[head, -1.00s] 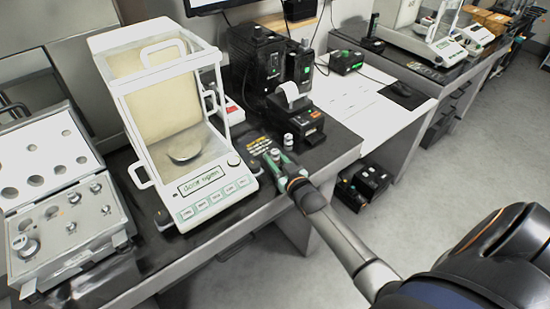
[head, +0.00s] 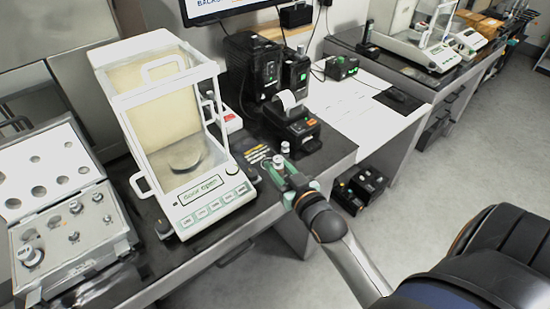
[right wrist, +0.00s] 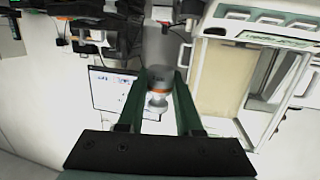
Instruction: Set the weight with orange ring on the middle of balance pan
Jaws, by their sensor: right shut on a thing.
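The weight with the orange ring (right wrist: 158,90) is a small silver knobbed piece held between the green fingers of my right gripper (right wrist: 160,108) in the right wrist view. In the head view my right gripper (head: 285,176) is shut on it above the dark table, right of the balance; the silver top (head: 278,161) shows but the ring is hard to make out. The balance (head: 214,199) is a white glass-cased instrument whose display reads "door open". Its round grey balance pan (head: 187,157) is empty inside the case. My left gripper is not in view.
An open weight case (head: 52,215) with several weights stands left of the balance. Black devices (head: 253,62) and a small printer (head: 293,118) stand behind the gripper. Another silver piece (head: 285,147) is just beyond the fingers. The balance's posts and glass walls border the pan.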

